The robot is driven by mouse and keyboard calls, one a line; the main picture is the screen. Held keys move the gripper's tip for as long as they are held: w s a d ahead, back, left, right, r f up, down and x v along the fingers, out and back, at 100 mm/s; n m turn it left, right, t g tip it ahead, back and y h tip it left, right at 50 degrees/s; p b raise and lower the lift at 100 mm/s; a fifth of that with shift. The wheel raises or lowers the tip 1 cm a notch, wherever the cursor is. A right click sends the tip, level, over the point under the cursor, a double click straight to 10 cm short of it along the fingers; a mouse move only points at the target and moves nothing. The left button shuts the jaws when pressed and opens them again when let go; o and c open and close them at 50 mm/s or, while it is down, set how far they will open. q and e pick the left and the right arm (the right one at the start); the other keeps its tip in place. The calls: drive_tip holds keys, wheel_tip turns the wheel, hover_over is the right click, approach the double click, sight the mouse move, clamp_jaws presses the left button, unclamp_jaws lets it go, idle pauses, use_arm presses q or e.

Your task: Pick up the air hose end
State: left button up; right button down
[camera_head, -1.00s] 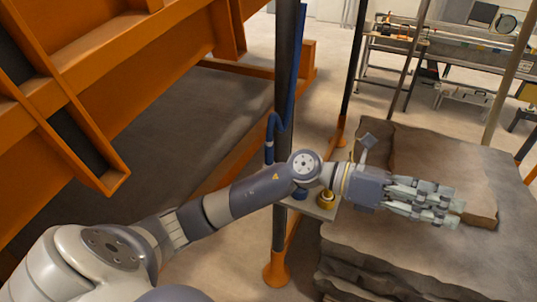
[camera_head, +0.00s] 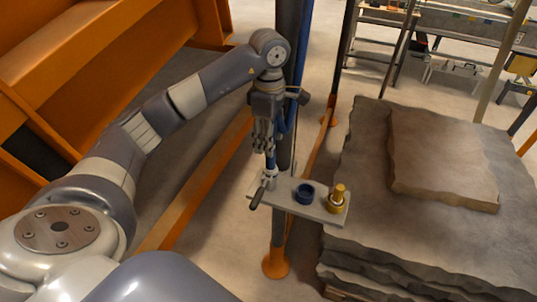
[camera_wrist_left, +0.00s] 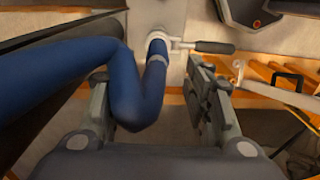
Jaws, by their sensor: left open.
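The blue air hose (camera_wrist_left: 125,75) bends in the left wrist view. Its end section (camera_wrist_left: 155,75) has a grey band and reaches a pale fitting with a dark-handled lever (camera_wrist_left: 212,47). My left gripper (camera_wrist_left: 148,80) is open, with one finger on each side of the hose end; I cannot tell whether they touch it. In the head view, my left gripper (camera_head: 265,145) points down above the left end of a small grey shelf (camera_head: 320,208) on the post. The lever valve (camera_head: 266,182) sits just below the fingertips. My right gripper is not in view.
A dark post (camera_head: 279,235) rises behind the gripper. A stone slab stack (camera_head: 440,225) is at the right, and an orange frame (camera_head: 90,50) at the left.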

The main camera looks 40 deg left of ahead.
sight(271, 159)
use_arm(q)
drive_tip(key=shift+d+f+p, duration=0.15)
drive_tip(key=shift+f, duration=0.4)
drive_tip(key=shift+d+f+p, duration=0.15)
drive_tip(key=shift+f, duration=0.35)
drive_tip(key=shift+a+f, duration=0.1)
drive_tip(key=shift+f, duration=0.25)
drive_tip(key=shift+w+a+f+p, duration=0.1)
drive_tip(key=shift+f+p, duration=0.2)
drive_tip(key=shift+p, duration=0.05)
wheel_tip(271, 159, down, 4)
drive_tip(key=p, duration=0.2)
drive_tip(key=shift+w+p, duration=0.1)
drive_tip(key=shift+p, duration=0.2)
drive_tip(key=shift+f, duration=0.4)
clamp_jaws()
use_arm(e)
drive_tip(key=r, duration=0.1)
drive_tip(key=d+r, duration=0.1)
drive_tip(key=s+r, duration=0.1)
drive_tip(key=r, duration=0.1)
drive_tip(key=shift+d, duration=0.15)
